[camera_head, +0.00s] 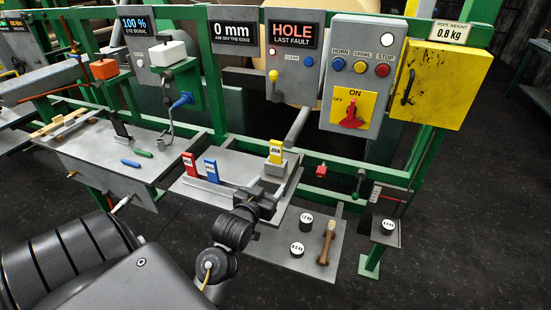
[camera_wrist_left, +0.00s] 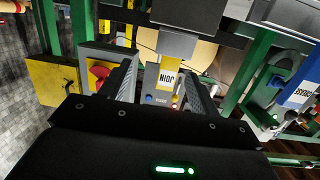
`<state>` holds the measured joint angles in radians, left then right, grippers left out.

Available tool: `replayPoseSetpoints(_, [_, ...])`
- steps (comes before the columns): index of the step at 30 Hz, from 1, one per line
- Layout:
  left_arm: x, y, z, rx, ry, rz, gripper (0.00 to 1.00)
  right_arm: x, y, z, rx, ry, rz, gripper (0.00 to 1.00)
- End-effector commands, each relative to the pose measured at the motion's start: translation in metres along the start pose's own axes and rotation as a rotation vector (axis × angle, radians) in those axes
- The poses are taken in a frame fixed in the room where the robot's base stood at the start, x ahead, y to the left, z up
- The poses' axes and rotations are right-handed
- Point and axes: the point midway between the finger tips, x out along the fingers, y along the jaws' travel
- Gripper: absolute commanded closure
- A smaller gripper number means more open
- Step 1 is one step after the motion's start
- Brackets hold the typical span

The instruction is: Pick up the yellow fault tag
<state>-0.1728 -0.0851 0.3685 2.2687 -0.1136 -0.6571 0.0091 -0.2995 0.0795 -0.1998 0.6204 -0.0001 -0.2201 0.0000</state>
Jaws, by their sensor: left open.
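The yellow fault tag (camera_head: 275,152), marked JOIN, stands upright in a grey block at the right end of the tag shelf (camera_head: 237,166). In the left wrist view the tag (camera_wrist_left: 168,76) appears upside down, in line with the gap between the fingers. My left gripper (camera_head: 272,196) is in front of and below the tag in the head view. In the wrist view its two fingers (camera_wrist_left: 164,86) are spread apart and empty. I cannot tell whether the fingertips reach the tag. My right gripper is not in view.
A red tag (camera_head: 190,165) and a blue tag (camera_head: 211,171) stand left of the yellow one; the blue tag (camera_wrist_left: 298,92) shows at the wrist view's right. Weights and a wooden-handled tool (camera_head: 326,243) lie on the lower plate. Green rails and control boxes stand behind.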

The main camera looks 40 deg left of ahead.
Motion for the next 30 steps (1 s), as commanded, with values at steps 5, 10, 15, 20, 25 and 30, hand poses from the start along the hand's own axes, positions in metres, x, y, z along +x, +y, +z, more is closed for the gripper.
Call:
replayPoseSetpoints(5, [0.011, -0.019, -0.030, -0.032, 0.139, -0.050, 0.38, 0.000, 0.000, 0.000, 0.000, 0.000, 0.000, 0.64])
replayPoseSetpoints(10, [0.015, -0.021, -0.034, -0.035, 0.156, -0.055, 0.38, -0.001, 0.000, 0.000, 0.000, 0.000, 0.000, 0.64])
replayPoseSetpoints(15, [0.040, -0.023, -0.039, -0.035, 0.154, -0.055, 0.38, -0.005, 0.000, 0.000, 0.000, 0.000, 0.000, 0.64])
replayPoseSetpoints(20, [0.060, -0.024, -0.041, -0.034, 0.153, -0.055, 0.38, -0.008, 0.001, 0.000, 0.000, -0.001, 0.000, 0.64])
replayPoseSetpoints(25, [0.067, -0.025, -0.041, -0.033, 0.153, -0.055, 0.38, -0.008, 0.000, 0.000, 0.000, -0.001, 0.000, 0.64])
replayPoseSetpoints(30, [0.077, -0.026, -0.044, -0.034, 0.151, -0.054, 0.38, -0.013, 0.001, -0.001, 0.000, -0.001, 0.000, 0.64])
